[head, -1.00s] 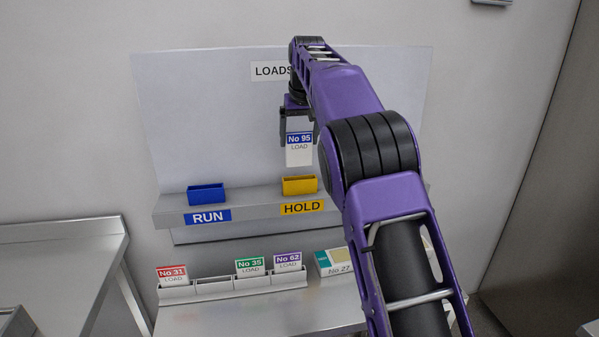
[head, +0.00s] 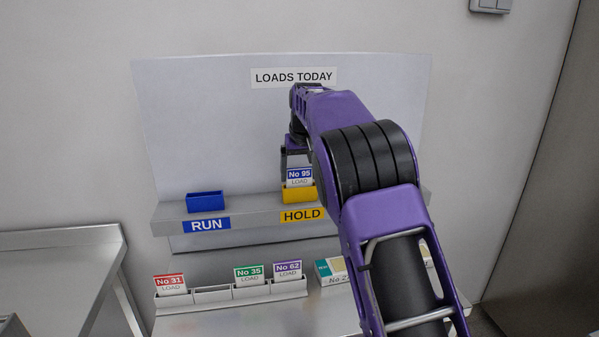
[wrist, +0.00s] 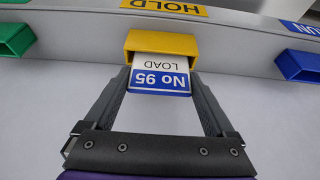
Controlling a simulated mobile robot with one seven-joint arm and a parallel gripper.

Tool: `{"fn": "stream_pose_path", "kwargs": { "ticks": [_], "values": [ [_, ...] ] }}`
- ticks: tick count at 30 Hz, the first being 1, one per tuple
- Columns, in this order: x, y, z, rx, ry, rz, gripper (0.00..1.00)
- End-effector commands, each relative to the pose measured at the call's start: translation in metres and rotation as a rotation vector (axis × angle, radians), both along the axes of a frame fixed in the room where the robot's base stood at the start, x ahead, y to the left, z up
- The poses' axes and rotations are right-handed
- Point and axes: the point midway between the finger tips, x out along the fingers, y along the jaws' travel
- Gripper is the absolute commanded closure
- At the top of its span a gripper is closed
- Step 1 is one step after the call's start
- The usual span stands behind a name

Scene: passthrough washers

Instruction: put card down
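The white card with a blue "No 95" band (head: 299,177) stands upright with its lower part inside the yellow HOLD holder (head: 300,195) on the ledge. In the wrist view the card (wrist: 160,76) shows upside down, its lower end hidden in the yellow holder (wrist: 161,43). My gripper (wrist: 161,82) has one finger along each side edge of the card, and I see no clear gap, so it looks shut on it. In the head view my gripper (head: 298,170) is partly hidden by my arm.
The blue RUN holder (head: 205,202) on the ledge is empty. A green holder (wrist: 14,40) stands on the other side of HOLD. Below, a rack (head: 212,296) holds cards No 31, No 35 and No 62, with a box (head: 333,271) beside it.

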Motion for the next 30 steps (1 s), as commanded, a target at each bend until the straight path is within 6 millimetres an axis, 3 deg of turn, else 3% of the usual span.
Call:
{"fn": "stream_pose_path", "kwargs": {
  "ticks": [12, 24, 30],
  "values": [
    [-0.001, -0.001, 0.009, 0.001, -0.003, 0.0, 0.0],
    [-0.031, -0.007, 0.084, 0.001, -0.004, 0.0, 0.0],
    [-0.042, -0.009, 0.108, 0.001, -0.002, -0.001, 0.0]
  ]
}}
